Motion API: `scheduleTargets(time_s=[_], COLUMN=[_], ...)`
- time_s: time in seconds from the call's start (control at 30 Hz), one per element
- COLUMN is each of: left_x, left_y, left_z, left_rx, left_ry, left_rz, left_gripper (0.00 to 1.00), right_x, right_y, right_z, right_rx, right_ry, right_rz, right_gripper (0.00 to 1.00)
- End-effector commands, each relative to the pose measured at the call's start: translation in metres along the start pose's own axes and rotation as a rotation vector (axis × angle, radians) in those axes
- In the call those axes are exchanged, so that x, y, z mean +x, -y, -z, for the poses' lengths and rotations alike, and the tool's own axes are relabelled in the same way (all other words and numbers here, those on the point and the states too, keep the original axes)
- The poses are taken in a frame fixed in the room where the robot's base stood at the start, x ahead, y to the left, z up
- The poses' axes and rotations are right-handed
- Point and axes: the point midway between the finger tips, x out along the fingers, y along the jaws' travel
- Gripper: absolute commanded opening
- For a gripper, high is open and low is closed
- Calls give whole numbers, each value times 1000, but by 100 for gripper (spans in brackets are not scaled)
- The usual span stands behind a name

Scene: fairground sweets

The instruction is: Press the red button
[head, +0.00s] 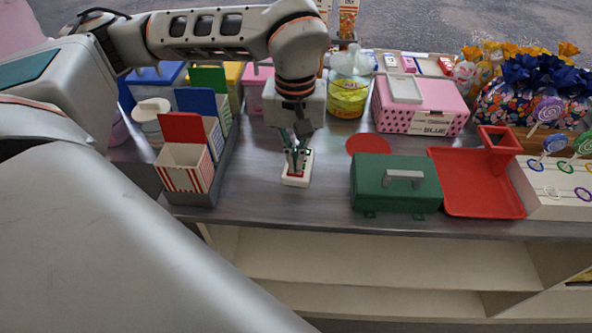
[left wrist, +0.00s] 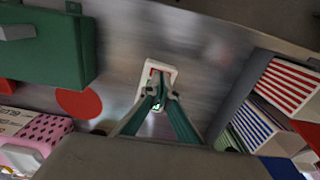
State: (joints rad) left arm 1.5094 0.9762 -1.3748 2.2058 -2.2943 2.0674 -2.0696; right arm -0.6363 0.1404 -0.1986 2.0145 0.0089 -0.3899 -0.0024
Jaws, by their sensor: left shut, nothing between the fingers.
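A small white switch box (head: 293,181) with a red button (head: 297,174) lies on the grey counter near its front edge. It also shows in the left wrist view as a white box (left wrist: 171,68), with a bit of red at its upper left and a green part at the fingertips. My left gripper (head: 297,168) points down, shut and empty, with its tips at the box. In the left wrist view the closed fingertips (left wrist: 160,95) overlap the box. They hide part of its top, so I cannot tell whether they touch the button. My right gripper is not in view.
Striped boxes (head: 185,176) in a grey rack stand to the left. A green metal box (head: 394,196) and a red tray (head: 470,185) stand to the right. A pink dotted box (head: 421,108) is behind. A flat red disc (head: 367,144) lies on the counter.

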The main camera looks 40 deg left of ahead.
Motion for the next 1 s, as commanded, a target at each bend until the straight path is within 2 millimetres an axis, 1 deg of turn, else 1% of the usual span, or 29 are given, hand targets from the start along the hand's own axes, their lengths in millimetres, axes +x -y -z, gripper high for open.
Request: scheduleTargets(time_s=[0.1, 0.37, 0.7, 1.0], left_x=[3, 8, 14, 13], left_y=[0, 0, 0, 0], left_z=[0, 0, 0, 0], left_rx=[0, 0, 1, 1], left_ry=[1, 1, 1, 0], left_rz=[1, 1, 1, 0], left_gripper=[0, 0, 0, 0], right_x=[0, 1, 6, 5], right_y=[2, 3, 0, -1], right_z=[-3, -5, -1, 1], right_rx=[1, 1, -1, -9], right_ry=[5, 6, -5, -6], right_rz=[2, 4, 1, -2], right_gripper=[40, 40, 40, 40])
